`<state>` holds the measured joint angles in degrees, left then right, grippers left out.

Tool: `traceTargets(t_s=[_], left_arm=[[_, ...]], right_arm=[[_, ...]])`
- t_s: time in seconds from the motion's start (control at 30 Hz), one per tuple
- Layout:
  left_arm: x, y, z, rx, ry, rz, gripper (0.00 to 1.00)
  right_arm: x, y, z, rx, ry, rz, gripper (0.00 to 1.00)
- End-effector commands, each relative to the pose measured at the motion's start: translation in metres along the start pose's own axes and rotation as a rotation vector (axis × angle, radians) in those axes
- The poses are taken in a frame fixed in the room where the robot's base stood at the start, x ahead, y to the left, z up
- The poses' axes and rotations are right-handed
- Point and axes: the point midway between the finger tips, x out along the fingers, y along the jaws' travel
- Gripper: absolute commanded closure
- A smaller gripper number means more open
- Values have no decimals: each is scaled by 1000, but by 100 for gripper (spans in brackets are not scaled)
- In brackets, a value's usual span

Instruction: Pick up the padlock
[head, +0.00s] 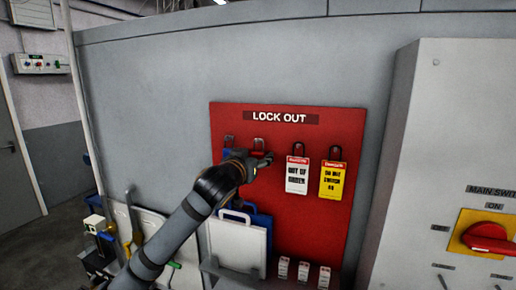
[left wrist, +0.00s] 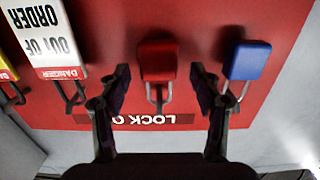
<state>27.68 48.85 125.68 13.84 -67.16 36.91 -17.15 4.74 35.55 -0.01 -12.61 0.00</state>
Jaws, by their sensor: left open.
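A red padlock (left wrist: 158,60) hangs by its shackle on the red lock-out board (head: 300,225). In the left wrist view, which is upside down, it sits between the two fingers of my left gripper (left wrist: 160,78), with a gap on each side. The gripper is open and empty. In the head view my left gripper (head: 258,163) is in front of the board's upper left, and largely hides the padlock. A blue padlock (left wrist: 247,61) hangs beside the red one, just outside one finger. My right gripper is not in view.
A white danger tag (head: 297,177) and a yellow one (head: 332,180) hang right of the padlocks. Several small tags (head: 303,271) sit low on the board. A grey cabinet with a red main switch (head: 488,238) stands at right. A white-blue clipboard-like object (head: 235,240) is below my gripper.

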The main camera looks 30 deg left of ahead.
Motion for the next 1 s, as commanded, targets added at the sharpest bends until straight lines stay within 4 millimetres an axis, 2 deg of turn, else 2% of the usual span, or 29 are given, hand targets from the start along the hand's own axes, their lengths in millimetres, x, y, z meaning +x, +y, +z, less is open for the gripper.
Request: traceTargets(t_s=[0.03,0.27,0.73,1.0], left_arm=[[3,0,-2,-3,-2,1,36],[5,0,2,2,0,-1,36],[5,0,1,1,-1,0,96],[5,0,0,1,0,-1,96]], right_arm=[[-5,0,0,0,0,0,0],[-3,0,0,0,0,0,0],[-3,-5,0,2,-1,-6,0],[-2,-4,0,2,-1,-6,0]])
